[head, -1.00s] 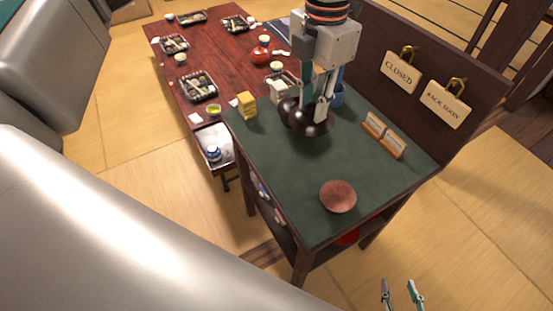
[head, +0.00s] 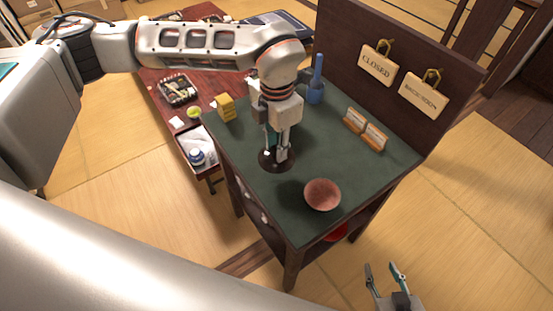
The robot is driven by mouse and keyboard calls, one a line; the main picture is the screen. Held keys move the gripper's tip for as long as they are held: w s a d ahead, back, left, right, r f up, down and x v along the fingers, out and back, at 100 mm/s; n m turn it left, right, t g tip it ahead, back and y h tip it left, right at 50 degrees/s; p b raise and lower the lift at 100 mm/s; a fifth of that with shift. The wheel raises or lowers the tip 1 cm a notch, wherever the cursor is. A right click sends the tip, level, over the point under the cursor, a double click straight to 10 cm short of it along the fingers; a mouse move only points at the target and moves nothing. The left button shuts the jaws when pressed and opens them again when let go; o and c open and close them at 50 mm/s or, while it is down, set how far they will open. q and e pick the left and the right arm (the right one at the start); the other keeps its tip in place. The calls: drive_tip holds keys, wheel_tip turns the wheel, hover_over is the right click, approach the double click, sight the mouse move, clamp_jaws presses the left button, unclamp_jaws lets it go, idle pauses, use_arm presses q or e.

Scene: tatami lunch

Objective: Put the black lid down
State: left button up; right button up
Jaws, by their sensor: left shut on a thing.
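The black lid (head: 264,164) shows as a dark round disc below my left gripper (head: 276,154), over the green tabletop (head: 240,165). My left gripper points down and is shut on it; the fingers cover its middle. I cannot tell whether the lid touches the tabletop or is just above it. The lid is to the left of and behind the reddish-brown bowl (head: 322,195), apart from it. My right gripper (head: 384,269) is at the bottom right, off the stand's front, with its fingers apart and nothing between them.
A yellow block (head: 225,107) stands at the left edge. A panel with signs (head: 377,65) rises behind. My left arm hides part of the low red table (head: 160,96).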

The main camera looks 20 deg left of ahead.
use_arm(q)
drive_tip(key=shift+f, duration=2.85)
drive_tip(key=shift+f, duration=0.15)
drive_tip(key=o, duration=1)
wheel_tip(320, 180, up, 12)
drive_tip(key=shift+r, duration=0.15)
